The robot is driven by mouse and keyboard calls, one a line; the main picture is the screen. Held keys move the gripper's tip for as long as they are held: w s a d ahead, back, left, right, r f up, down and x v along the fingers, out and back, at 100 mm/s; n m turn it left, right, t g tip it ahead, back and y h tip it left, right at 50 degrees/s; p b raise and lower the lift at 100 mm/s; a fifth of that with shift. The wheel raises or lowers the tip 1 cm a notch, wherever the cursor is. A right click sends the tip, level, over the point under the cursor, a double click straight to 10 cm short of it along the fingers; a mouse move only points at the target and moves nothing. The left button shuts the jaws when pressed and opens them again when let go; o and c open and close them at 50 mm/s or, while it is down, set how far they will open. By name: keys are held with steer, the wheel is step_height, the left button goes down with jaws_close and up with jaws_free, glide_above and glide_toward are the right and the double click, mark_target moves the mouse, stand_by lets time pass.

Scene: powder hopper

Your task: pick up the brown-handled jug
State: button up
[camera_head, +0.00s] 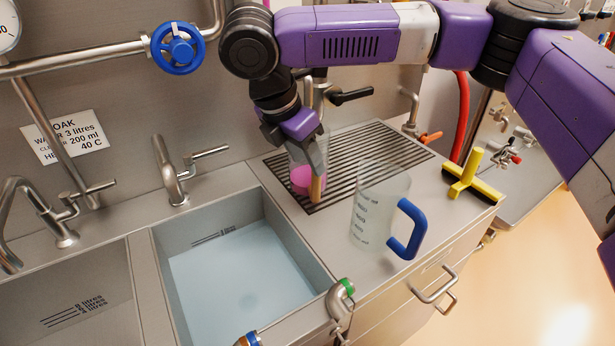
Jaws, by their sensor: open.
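The brown-handled jug (299,152) stands on the dark slatted drain grid, behind the basin's right corner. It is clear, with pink contents (301,179) low inside. Its brown handle (316,189) faces the front. My gripper (316,168) points down at the handle from above, with its fingers open at the handle's upper part. The fingers and wrist hide part of the jug and the top of the handle. I cannot tell whether a finger touches the handle.
A larger clear jug with a blue handle (408,229) stands close by at the front right. A yellow squeegee (469,178) lies farther right. A water-filled basin (245,272) is at the left, with taps (171,172) behind it. A black-handled valve (350,96) is behind my gripper.

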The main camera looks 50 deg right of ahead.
mark_target(316, 188)
step_height(316, 188, down, 3)
steer(key=shift+w+f+b, duration=0.1)
steer(key=shift+b, duration=1)
steer(key=shift+d+x, duration=0.2)
steer(key=shift+x, duration=3.6)
steer(key=shift+w, duration=0.1)
jaws_close()
